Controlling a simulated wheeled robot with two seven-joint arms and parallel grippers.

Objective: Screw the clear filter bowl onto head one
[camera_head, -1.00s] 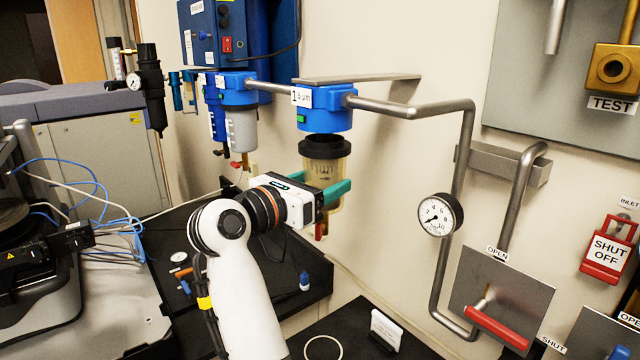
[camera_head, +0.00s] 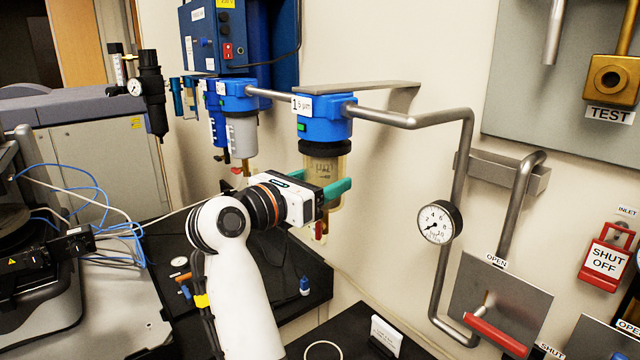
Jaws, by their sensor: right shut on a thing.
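Head one is the blue filter head (camera_head: 325,122) with a "1 5 µm" label, on the wall pipe at the centre. The clear filter bowl (camera_head: 322,167) is upright directly beneath it. Its dark collar meets the underside of the head; whether the threads engage cannot be seen. My right gripper (camera_head: 338,190) is shut on the bowl, with its green fingers around the bowl's middle. The white gripper body hides part of the bowl's left side. A red drain piece shows at the bowl's bottom. My left gripper is not in view.
A second blue head with a whitish bowl (camera_head: 242,134) hangs to the left. A grey pipe (camera_head: 420,115) and pressure gauge (camera_head: 438,222) stand to the right. Below are a black bench (camera_head: 300,265), a white ring (camera_head: 323,350) and a small card (camera_head: 385,334).

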